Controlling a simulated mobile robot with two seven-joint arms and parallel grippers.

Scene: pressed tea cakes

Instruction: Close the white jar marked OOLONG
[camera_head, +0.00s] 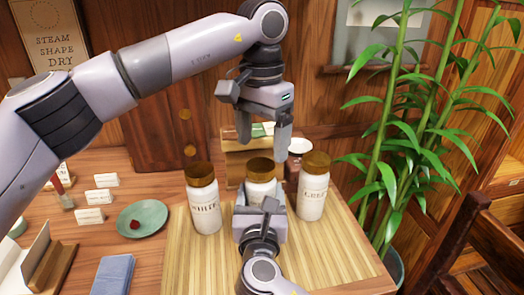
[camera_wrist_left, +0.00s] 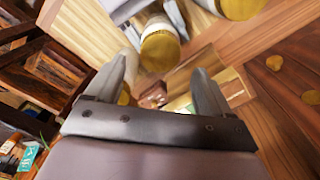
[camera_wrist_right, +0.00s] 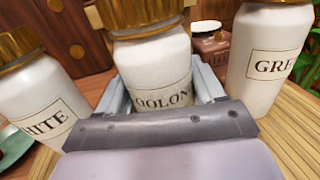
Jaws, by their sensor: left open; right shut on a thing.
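The white OOLONG jar (camera_head: 262,189) stands upright in the middle of three jars, and its gold lid (camera_head: 260,166) sits over its mouth. I cannot tell whether the lid is fully seated. In the right wrist view the OOLONG label (camera_wrist_right: 163,97) faces me. My right gripper (camera_head: 260,206) is shut around the body of this jar, low on its near side. My left gripper (camera_head: 265,142) is open and empty above and behind the jar, pointing down. In the left wrist view the gold lid (camera_wrist_left: 160,50) shows beyond its fingers, apart from them.
The WHITE jar (camera_head: 203,199) stands close on the left and the GREEN jar (camera_head: 313,188) close on the right, both gold-lidded, on a bamboo mat (camera_head: 330,262). A small dark jar (camera_wrist_right: 211,45) and a wooden box (camera_head: 237,168) stand behind. A green plate (camera_head: 141,219) lies left.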

